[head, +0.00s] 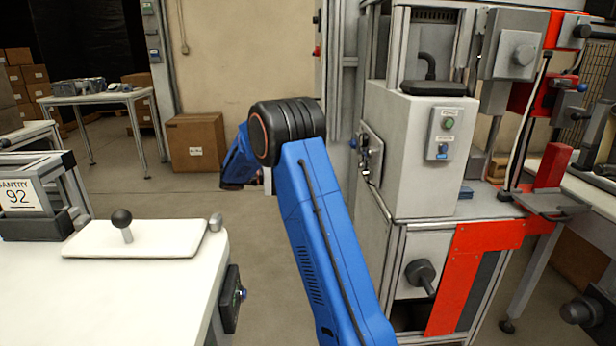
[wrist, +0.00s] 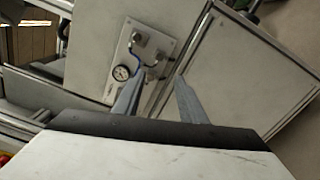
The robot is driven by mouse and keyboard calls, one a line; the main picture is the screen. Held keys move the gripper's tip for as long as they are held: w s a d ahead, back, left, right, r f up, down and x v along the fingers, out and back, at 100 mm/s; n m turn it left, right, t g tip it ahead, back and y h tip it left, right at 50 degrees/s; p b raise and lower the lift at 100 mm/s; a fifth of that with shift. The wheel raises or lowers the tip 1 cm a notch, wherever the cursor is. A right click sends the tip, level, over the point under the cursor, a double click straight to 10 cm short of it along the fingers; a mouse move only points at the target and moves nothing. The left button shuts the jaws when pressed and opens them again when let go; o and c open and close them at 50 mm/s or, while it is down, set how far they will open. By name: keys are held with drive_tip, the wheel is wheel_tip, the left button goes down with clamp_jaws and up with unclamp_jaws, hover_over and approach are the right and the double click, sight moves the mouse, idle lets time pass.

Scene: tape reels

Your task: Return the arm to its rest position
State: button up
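My blue arm (head: 330,235) rises from the bottom of the head view, up and left to a black ribbed joint. Beyond that joint a shorter blue section folds down to the left. My gripper is hidden behind the arm there. In the wrist view my gripper (wrist: 162,75) shows two grey fingers standing apart with nothing held between them. Behind the fingers is a pale machine panel with a round gauge (wrist: 121,73) and a blue hose. The fingers look clear of the panel, though the exact distance cannot be told.
A white machine cabinet (head: 405,150) with a red frame stands right of my arm. A white table (head: 130,285) with a black-knobbed lever plate (head: 135,238) is on the left. A cardboard box (head: 196,142) sits by the back wall. Open floor lies between table and cabinet.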

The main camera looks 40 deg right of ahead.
drive_tip(key=shift+s, duration=0.1)
drive_tip(key=s+a+r+n+t+y, duration=0.1)
drive_tip(key=s+a+t+y, duration=0.25)
drive_tip(key=s, duration=0.65)
drive_tip(key=s+a+r+n+t+y, duration=0.1)
drive_tip(key=s+a+t+y, duration=0.2)
drive_tip(key=s, duration=0.7)
drive_tip(key=s+a+f+t+y, duration=0.3)
drive_tip(key=s+a+t+y, duration=0.1)
drive_tip(key=s+a, duration=0.5)
drive_tip(key=s+a+f+n+t+y, duration=0.1)
drive_tip(key=s+a+f+t+y, duration=0.3)
drive_tip(key=s+a, duration=0.6)
drive_tip(key=shift+y, duration=0.35)
